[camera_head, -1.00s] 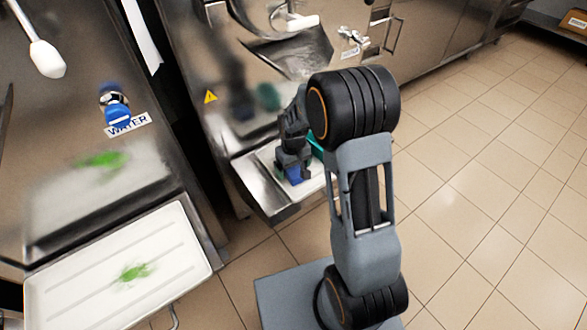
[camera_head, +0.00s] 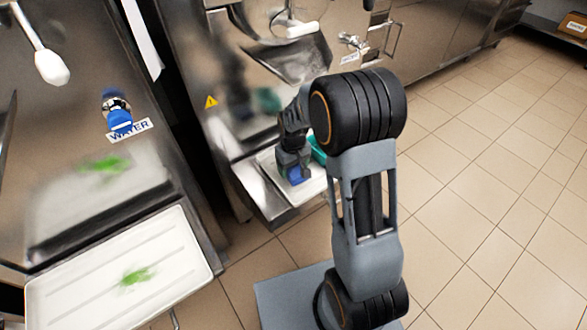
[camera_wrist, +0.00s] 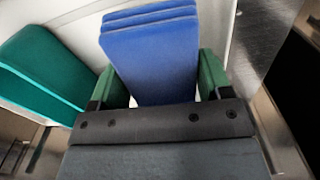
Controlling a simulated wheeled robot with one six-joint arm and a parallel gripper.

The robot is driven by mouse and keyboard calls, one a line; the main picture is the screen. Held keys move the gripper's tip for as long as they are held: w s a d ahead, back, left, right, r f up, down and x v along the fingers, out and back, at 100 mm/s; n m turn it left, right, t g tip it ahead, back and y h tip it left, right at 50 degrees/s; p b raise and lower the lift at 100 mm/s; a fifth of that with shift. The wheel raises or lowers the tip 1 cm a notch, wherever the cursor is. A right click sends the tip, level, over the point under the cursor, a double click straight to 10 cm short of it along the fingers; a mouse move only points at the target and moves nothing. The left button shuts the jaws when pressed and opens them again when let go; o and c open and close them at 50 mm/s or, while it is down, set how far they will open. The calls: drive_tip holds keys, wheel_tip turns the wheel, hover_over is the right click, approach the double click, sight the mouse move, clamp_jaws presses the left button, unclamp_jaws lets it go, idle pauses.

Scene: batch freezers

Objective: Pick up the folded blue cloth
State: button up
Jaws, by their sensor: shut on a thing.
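The folded blue cloth (camera_wrist: 152,55) sits between the green-padded fingers of my gripper (camera_wrist: 158,80) in the wrist view. Its folded layers show at the far end, and the gripper is shut on it. In the head view the blue cloth (camera_head: 296,176) is a small patch under my gripper (camera_head: 293,168), over the white tray at the middle machine. My arm and gripper hide part of it. I cannot tell whether the cloth touches the tray.
A teal folded cloth (camera_wrist: 48,70) lies to the left of the blue one; it shows partly behind my arm (camera_head: 318,150). The white tray (camera_head: 312,186) lies under both. A steel machine front (camera_head: 225,125) stands close behind. Another white tray (camera_head: 75,285) with a green smear is at left. Tiled floor is clear at right.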

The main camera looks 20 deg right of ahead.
drive_tip(key=s+r, duration=0.1)
drive_tip(key=r, duration=0.1)
drive_tip(key=s+r+p, duration=0.1)
drive_tip(key=s+r, duration=0.1)
drive_tip(key=s+a+r+p, duration=0.1)
drive_tip(key=r, duration=0.2)
drive_tip(key=shift+s+a+r, duration=0.1)
drive_tip(key=shift+s, duration=0.3)
drive_tip(key=s+a+r+p, duration=0.2)
drive_tip(key=s+r, duration=0.1)
drive_tip(key=s, duration=0.5)
drive_tip(key=shift+s+r, duration=0.25)
drive_tip(key=shift+s, duration=0.15)
